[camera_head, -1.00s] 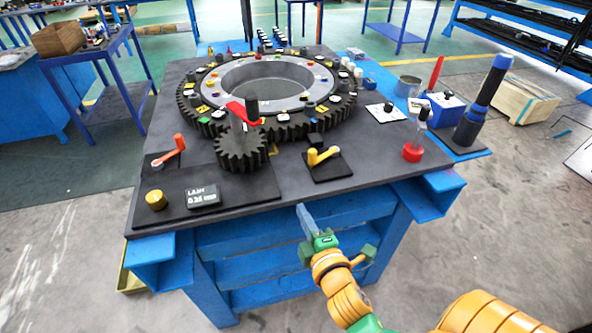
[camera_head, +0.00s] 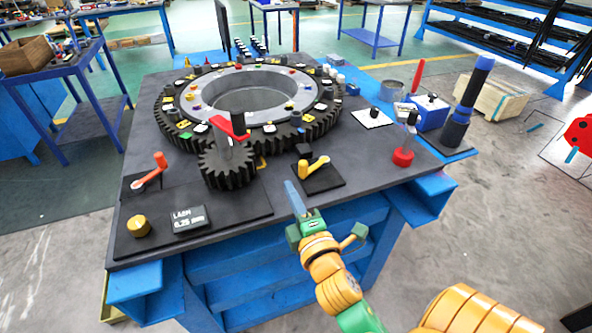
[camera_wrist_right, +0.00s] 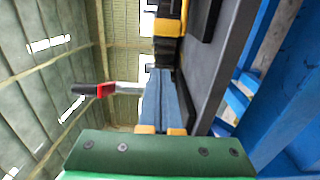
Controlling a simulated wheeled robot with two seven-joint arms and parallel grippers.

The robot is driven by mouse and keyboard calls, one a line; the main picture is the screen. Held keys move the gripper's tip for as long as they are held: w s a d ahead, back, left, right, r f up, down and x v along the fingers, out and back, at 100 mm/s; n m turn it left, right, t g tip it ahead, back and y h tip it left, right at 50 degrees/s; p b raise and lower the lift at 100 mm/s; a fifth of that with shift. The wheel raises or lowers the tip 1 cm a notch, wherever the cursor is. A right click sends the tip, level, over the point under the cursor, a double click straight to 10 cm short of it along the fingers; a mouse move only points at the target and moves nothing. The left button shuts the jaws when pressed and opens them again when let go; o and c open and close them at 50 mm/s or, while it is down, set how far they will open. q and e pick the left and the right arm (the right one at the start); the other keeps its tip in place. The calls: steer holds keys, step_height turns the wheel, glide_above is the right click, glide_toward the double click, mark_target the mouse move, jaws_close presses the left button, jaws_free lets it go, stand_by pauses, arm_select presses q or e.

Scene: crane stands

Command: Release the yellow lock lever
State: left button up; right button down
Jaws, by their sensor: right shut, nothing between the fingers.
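The yellow lock lever (camera_head: 313,166) sits on a small black plate (camera_head: 324,180) near the front edge of the bench top. Its arm points right and slightly up in the head view. My right gripper (camera_head: 292,188) is shut and empty, its blue-grey fingers just in front of the plate and left of the lever. I cannot tell from the head view whether they touch anything. In the right wrist view the closed fingers (camera_wrist_right: 158,95) point towards the yellow lever (camera_wrist_right: 168,27), with a gap visible. My left gripper is not in view.
A large dark ring gear (camera_head: 335,125) and a small gear (camera_head: 228,168) with a red pointer stand behind and left. An orange-red lever (camera_head: 158,165), a gauge display (camera_head: 188,219) and a brass knob (camera_head: 139,226) lie left. A red-based post (camera_head: 403,157) stands right.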

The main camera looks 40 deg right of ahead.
steer(key=x, duration=0.8)
steer(key=shift+p, duration=0.4)
steer(key=shift+s+d+p, duration=0.6)
steer(key=shift+s+d, duration=0.4)
steer(key=shift+s, duration=0.25)
steer(key=shift+s+d, duration=0.2)
steer(key=shift+s, duration=0.2)
steer(key=shift+w, duration=0.1)
